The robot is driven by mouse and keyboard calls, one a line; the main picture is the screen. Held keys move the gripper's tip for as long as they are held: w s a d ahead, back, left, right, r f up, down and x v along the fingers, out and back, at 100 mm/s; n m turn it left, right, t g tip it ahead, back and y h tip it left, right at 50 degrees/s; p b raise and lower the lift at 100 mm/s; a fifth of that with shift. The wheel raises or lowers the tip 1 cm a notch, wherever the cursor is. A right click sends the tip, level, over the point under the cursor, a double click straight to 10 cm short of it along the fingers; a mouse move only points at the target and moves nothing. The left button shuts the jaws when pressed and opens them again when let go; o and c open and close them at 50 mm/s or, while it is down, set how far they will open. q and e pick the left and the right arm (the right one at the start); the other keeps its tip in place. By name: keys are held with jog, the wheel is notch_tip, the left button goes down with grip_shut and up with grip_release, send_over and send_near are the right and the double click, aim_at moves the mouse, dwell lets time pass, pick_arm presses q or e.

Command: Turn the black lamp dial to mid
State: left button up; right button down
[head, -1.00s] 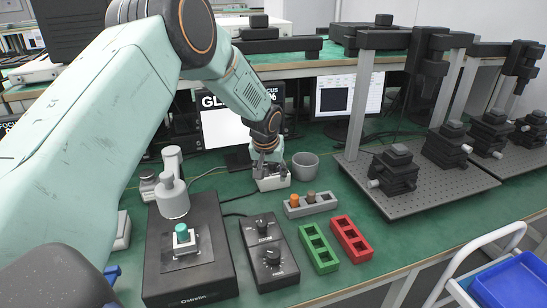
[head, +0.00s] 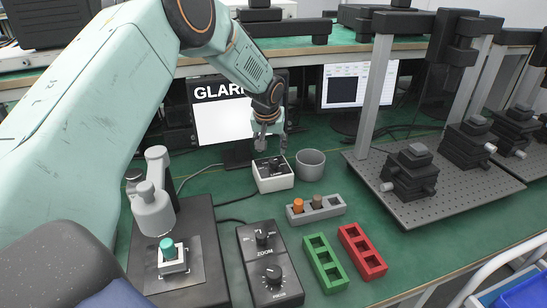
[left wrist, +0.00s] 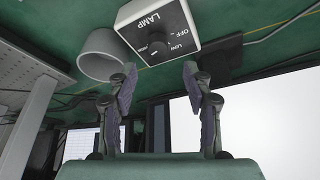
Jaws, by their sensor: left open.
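The lamp box (head: 273,181) is a small white box with a black top in the head view, beside a grey cup. Its black lamp dial (head: 276,163) sits on the top face. Which mark the dial points at is too small to tell. My left gripper (head: 269,142) is open and empty just above the box, apart from the dial. Its two fingers (left wrist: 160,75) stand wide apart in the left wrist view. My right gripper is not in view.
A grey cup (head: 310,162) stands close right of the lamp box. In front are a grey holder (head: 328,211) with pegs, a ZOOM and FOCUS box (head: 283,285), and green (head: 317,247) and red (head: 357,239) trays. A monitor (head: 225,119) stands behind.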

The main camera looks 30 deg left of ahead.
aim_at(273, 160)
pick_arm(q)
jog(key=b+x, duration=0.1)
jog(key=x, duration=0.5)
jog(key=shift+d+f, duration=0.1)
jog(key=shift+f, duration=0.2)
jog(key=shift+s+d+r, duration=0.1)
jog(key=shift+d+r, duration=0.05)
jog(key=shift+r, duration=0.1)
jog(key=shift+f, duration=0.2)
jog(key=c, duration=0.5)
grip_shut()
